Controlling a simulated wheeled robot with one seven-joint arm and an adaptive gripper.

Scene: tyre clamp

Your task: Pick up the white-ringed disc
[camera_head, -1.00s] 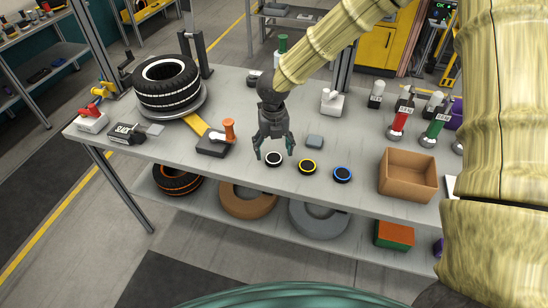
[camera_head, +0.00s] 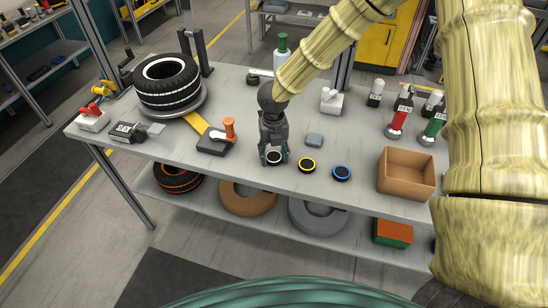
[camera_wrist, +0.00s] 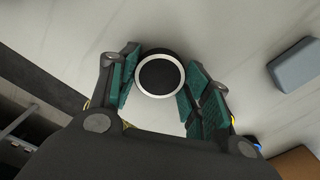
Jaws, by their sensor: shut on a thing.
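The white-ringed disc (camera_head: 274,157) is a small black puck with a white ring, near the front edge of the table. In the wrist view the disc (camera_wrist: 159,75) sits between the green-padded fingertips. My gripper (camera_head: 274,155) is low over the table, with its fingers on either side of the disc. It also shows in the wrist view (camera_wrist: 158,88), shut on the disc. I cannot see any gap between the disc and the table top.
A yellow-ringed disc (camera_head: 307,165) and a blue-ringed disc (camera_head: 342,173) lie to the right. A grey-blue block (camera_head: 314,140) lies behind them. A cardboard box (camera_head: 407,190) stands further right. A black base with an orange handle (camera_head: 212,145) is to the left.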

